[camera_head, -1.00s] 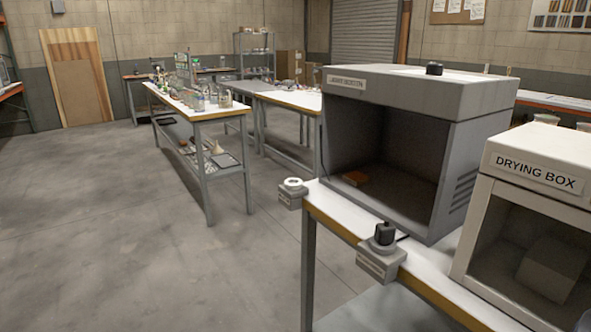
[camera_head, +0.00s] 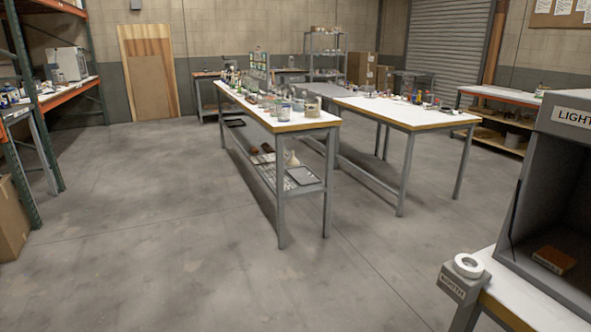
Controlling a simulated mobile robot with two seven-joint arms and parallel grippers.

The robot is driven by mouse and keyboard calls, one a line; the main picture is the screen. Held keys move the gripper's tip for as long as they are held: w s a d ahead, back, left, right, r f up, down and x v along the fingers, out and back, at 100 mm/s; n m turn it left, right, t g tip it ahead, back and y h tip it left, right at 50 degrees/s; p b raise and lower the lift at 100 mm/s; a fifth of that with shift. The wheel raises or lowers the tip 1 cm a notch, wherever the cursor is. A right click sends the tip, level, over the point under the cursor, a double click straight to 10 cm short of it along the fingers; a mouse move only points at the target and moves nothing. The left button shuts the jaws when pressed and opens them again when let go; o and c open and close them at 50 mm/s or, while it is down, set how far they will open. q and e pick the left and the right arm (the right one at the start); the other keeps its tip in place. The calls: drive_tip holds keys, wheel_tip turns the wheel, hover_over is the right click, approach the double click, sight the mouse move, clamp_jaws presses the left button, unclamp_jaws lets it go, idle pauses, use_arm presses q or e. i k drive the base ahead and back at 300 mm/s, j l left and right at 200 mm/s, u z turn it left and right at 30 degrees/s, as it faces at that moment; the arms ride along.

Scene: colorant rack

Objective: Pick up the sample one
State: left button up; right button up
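No object marked as sample one can be made out. A small orange-brown block (camera_head: 553,260) lies inside the grey light booth (camera_head: 565,170) at the right edge of the head view; I cannot tell whether it is the sample. A grey switch box labelled BOOTH (camera_head: 462,277) with a white round top sits at the corner of the booth's table. Neither of my grippers is in view.
A long workbench (camera_head: 290,126) with several jars and bottles stands mid-room, beside a second white table (camera_head: 400,112). Orange-beamed shelving (camera_head: 68,93) and a cardboard box (camera_head: 12,220) are at left. Open concrete floor (camera_head: 150,220) fills the left and front.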

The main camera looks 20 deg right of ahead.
sight(555, 260)
drive_tip(key=i+j+z, duration=0.15)
drive_tip(key=i+z, duration=0.2)
drive_tip(key=z, duration=0.15)
drive_tip(key=i+j+z, duration=0.25)
drive_tip(key=z, duration=0.2)
drive_tip(key=i+j+z, duration=0.25)
drive_tip(key=z, duration=0.25)
drive_tip(key=i+j+z, duration=0.15)
drive_tip(key=j+z, duration=0.35)
